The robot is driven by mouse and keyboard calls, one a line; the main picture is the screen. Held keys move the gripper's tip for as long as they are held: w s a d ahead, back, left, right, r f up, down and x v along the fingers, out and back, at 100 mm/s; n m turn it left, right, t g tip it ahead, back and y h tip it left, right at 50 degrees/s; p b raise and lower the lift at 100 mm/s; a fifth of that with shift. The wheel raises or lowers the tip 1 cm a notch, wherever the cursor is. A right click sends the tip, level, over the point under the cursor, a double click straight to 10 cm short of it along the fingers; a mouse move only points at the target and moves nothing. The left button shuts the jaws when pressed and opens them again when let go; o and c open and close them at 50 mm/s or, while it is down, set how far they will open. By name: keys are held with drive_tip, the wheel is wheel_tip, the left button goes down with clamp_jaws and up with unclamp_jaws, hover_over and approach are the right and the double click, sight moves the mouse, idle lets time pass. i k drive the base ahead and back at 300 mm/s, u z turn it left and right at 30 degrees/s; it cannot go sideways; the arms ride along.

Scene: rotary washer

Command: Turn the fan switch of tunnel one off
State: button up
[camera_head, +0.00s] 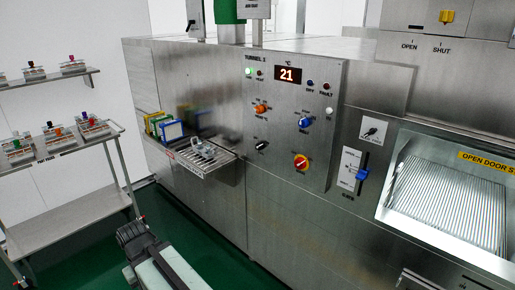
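The tunnel 1 control panel (292,110) is on the front of the steel machine, with a lit red display reading 21 and a green lamp (249,72) at upper left. The small labels are too fine to read, so I cannot tell surely which is the fan switch. My gripper (132,232) is low at left centre, well away from the panel. Its fingers cannot be made out.
A shelf (202,163) holding coloured racks juts out left of the panel. A trolley (70,145) with racks stands at far left. Right of the panel are a blue slider (361,175), another black switch (373,131) and a ribbed opening (448,195). Green floor (220,260) lies clear in front.

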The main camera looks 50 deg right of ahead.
sight(259, 146)
drive_tip(key=i, duration=0.9)
drive_tip(key=u, duration=0.05)
